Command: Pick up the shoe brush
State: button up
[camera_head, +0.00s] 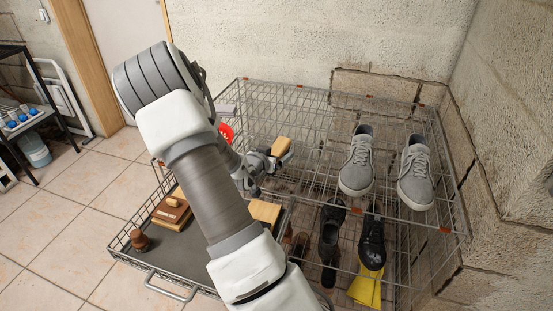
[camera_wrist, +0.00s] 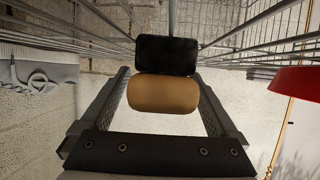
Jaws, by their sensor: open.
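The shoe brush (camera_head: 281,147) appears as a tan wooden block at the wire rack, right at the tip of my gripper (camera_head: 264,165). In the wrist view, its rounded tan wooden part (camera_wrist: 165,94) lies between the two open fingers of my gripper (camera_wrist: 160,76), with a gap showing on each side. A black block (camera_wrist: 166,55) sits directly beyond the wood; I cannot tell whether it is the bristles or a separate part. My gripper partly hides the brush's lower end in the head view.
Grey sneakers (camera_head: 357,160) stand on the wire rack's (camera_head: 448,215) top shelf to the right. Black shoes (camera_head: 372,243) and a yellow cloth (camera_head: 365,289) are below. A pulled-out tray (camera_head: 185,251) holds wooden items. A red round object (camera_head: 226,133) is left of my gripper.

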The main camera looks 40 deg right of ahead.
jog(key=shift+w+d+f, duration=0.1)
jog(key=shift+w+d, duration=0.05)
jog(key=shift+d, duration=0.2)
jog(key=shift+c, duration=0.3)
grip_shut()
